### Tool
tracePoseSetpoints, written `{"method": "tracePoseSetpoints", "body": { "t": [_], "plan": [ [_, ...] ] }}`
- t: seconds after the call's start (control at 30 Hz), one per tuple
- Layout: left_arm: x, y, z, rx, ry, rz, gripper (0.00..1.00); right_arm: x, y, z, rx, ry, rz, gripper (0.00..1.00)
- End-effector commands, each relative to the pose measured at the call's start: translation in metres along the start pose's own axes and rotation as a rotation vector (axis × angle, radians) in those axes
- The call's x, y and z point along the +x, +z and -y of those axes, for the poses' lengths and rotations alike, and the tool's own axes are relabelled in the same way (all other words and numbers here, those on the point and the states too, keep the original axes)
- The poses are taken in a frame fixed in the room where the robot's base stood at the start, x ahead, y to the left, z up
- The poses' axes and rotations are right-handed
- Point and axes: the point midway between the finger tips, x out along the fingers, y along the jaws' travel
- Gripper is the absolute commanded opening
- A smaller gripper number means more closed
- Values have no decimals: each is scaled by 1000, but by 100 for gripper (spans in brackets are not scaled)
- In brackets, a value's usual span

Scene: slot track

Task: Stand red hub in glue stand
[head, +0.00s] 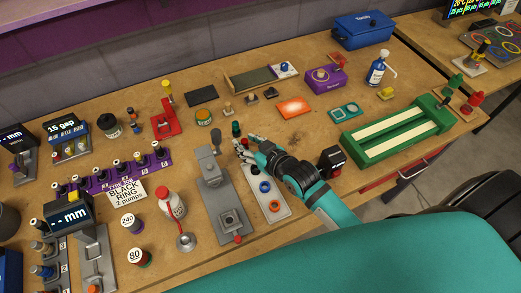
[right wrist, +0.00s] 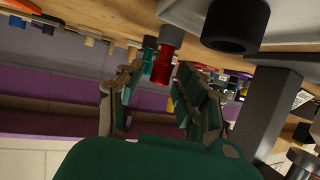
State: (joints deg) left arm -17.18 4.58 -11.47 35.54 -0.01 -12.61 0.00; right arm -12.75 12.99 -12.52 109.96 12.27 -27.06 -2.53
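The red hub (right wrist: 162,67) shows in the right wrist view as a small red cylinder with a grey end. That view has the bench at its top. My right gripper (right wrist: 160,82) is open, with its fingers on either side of the red hub in the picture; contact cannot be told. In the head view, my right gripper (head: 243,148) is low over the bench beside the grey plate, and its fingers largely hide the hub. Which fixture is the glue stand is unclear; a small round grey stand (head: 186,242) is near the red-capped bottle. My left gripper is out of view.
A dark green cylinder (head: 236,128) stands close to my right fingers. A grey press-like fixture (head: 211,187) is to their left, and a light plate (head: 279,208) with coloured rings lies below. A green track (head: 399,133) is at the right. Bare bench shows around the orange plate (head: 295,107).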

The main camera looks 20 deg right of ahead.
Motion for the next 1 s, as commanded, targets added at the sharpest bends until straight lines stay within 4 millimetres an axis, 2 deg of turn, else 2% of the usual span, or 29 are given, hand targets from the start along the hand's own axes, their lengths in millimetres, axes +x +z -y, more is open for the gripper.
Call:
{"method": "tracePoseSetpoints", "body": {
  "t": [0.3, 0.5, 0.63, 1.0],
  "plan": [
    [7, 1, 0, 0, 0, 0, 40, -69, 2, 0, -1, 0, 2, 37],
    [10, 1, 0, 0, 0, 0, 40, -96, 1, 0, 0, 0, 1, 37],
    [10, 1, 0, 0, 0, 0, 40, -103, 0, 0, 0, 0, 0, 37],
    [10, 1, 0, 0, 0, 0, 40, -104, -1, 0, 0, 0, -1, 37]
  ]
}}
